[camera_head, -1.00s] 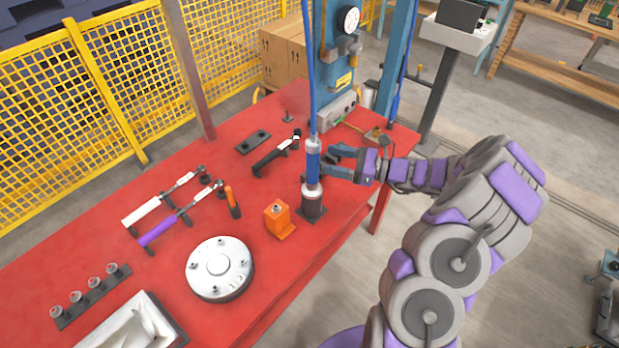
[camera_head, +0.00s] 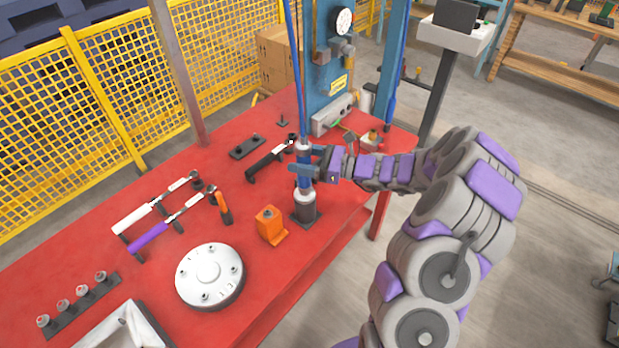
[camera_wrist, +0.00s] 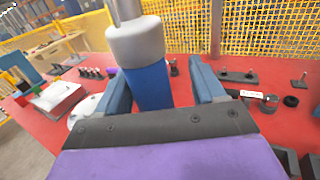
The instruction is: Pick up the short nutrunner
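The short nutrunner (camera_head: 304,199), a blue cylinder with light grey ends, stands upright in a dark holder (camera_head: 303,217) on the red table. A blue hose rises from its top. My gripper (camera_head: 304,168) is level with its blue body, with a finger on either side. In the wrist view the nutrunner's blue body (camera_wrist: 151,85) stands between the fingers of my gripper (camera_wrist: 162,88), close to the left finger. A clear gap shows to the right finger, so the gripper is open around it. The palm hides the tool's lower part in that view.
An orange block (camera_head: 270,225) and a round white flange (camera_head: 209,276) are on the red table (camera_head: 150,265) nearby. A black tool (camera_head: 267,164) lies behind the nutrunner. White-handled (camera_head: 135,217) and purple-handled (camera_head: 149,237) wrenches rest at left. A blue column (camera_head: 328,85) stands behind.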

